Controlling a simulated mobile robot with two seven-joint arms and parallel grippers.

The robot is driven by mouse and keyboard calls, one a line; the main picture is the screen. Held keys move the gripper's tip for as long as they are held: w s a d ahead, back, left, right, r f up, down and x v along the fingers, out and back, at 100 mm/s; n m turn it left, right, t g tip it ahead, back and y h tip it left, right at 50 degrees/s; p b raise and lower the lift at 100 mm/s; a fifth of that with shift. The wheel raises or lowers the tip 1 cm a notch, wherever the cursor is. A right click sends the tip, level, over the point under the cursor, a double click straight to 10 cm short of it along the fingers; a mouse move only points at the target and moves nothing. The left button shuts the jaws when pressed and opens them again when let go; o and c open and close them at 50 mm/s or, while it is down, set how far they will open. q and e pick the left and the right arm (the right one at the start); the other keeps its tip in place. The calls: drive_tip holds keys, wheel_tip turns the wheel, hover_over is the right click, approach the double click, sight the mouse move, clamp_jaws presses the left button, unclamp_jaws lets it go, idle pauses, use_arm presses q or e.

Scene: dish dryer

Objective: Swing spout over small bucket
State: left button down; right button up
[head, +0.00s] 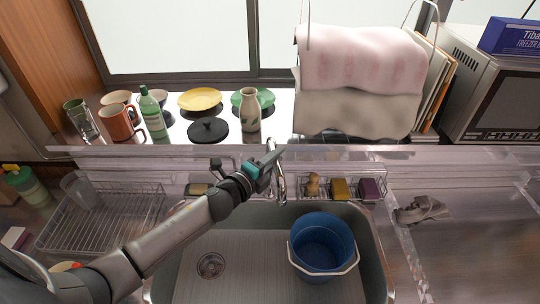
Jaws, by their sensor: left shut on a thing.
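A metal faucet spout (282,188) stands at the back edge of the sink and hangs down over the basin. A blue bucket (323,243) with a pale handle stands in the right part of the sink, to the right of the spout. My left gripper (272,162) is at the upper part of the spout and is shut on it; its fingers partly hide the faucet there. My left arm reaches across the sink's left side. My right gripper is not in view.
The sink (215,245) has free floor left of the bucket. A wire dish rack (100,220) stands left. A small wire rack holds a yellow sponge (340,189) and a purple sponge (369,190). A green bottle (152,114) stands on the sill behind.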

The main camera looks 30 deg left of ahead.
use_arm(q)
drive_tip(key=w+d+n+y+b, duration=0.4)
drive_tip(key=w+n+y+b, duration=0.1)
drive_tip(key=y, duration=0.3)
drive_tip(key=shift+n+g+y, duration=0.3)
drive_tip(key=shift+n+g, duration=0.1)
drive_tip(key=shift+n, duration=0.2)
drive_tip(key=shift+d, duration=0.1)
drive_tip(key=c, duration=0.7)
unclamp_jaws()
drive_tip(key=v, duration=1.5)
drive_tip(key=shift+s+d+r+b, duration=0.1)
drive_tip(key=shift+s+b, duration=0.05)
drive_tip(key=shift+b, duration=0.15)
